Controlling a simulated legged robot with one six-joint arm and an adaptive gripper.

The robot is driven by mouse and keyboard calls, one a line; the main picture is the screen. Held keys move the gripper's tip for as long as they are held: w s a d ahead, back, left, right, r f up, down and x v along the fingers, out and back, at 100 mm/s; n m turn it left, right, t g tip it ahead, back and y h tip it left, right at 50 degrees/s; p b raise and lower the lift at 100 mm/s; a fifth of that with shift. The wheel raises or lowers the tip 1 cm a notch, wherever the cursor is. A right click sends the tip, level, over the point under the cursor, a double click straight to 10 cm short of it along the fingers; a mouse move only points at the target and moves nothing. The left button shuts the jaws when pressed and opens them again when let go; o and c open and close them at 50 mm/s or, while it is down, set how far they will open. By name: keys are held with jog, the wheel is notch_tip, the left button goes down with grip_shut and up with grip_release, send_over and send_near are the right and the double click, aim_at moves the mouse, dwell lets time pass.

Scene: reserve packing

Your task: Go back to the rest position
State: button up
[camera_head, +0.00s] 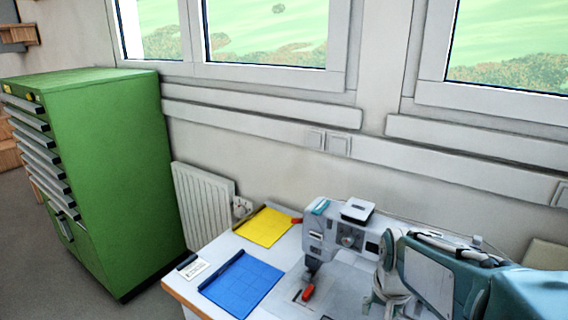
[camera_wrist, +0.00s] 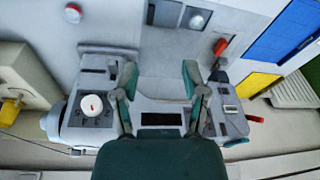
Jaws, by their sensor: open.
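My gripper (camera_wrist: 158,75) shows in the wrist view with its two green fingers spread apart and nothing held between them. It is over a grey-white sewing machine (camera_wrist: 160,103), whose body shows between and beside the fingers. The sewing machine also stands on the table in the head view (camera_head: 337,238), with a red part (camera_head: 308,292) low at its front. My teal arm fills the lower right of the head view and covers part of the machine. I cannot tell the height of the fingers above the machine.
A blue mat (camera_head: 241,284) and a yellow mat (camera_head: 265,228) lie on the white table (camera_head: 226,250), left of the machine. A small white card (camera_head: 194,268) lies at the table's left edge. A green drawer cabinet (camera_head: 115,170) and a radiator (camera_head: 203,201) stand beyond. Windows line the wall.

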jog(key=s+a+r+n+t, duration=0.1)
jog(key=s+r+n, duration=0.1)
jog(key=s, duration=0.4)
jog(key=s+a+r+n+t, duration=0.2)
jog(key=s+r, duration=0.2)
jog(key=s, duration=0.3)
jog(key=shift+s+a+r, duration=0.15)
jog(key=shift+a+r, duration=0.15)
jog(key=shift+r, duration=0.05)
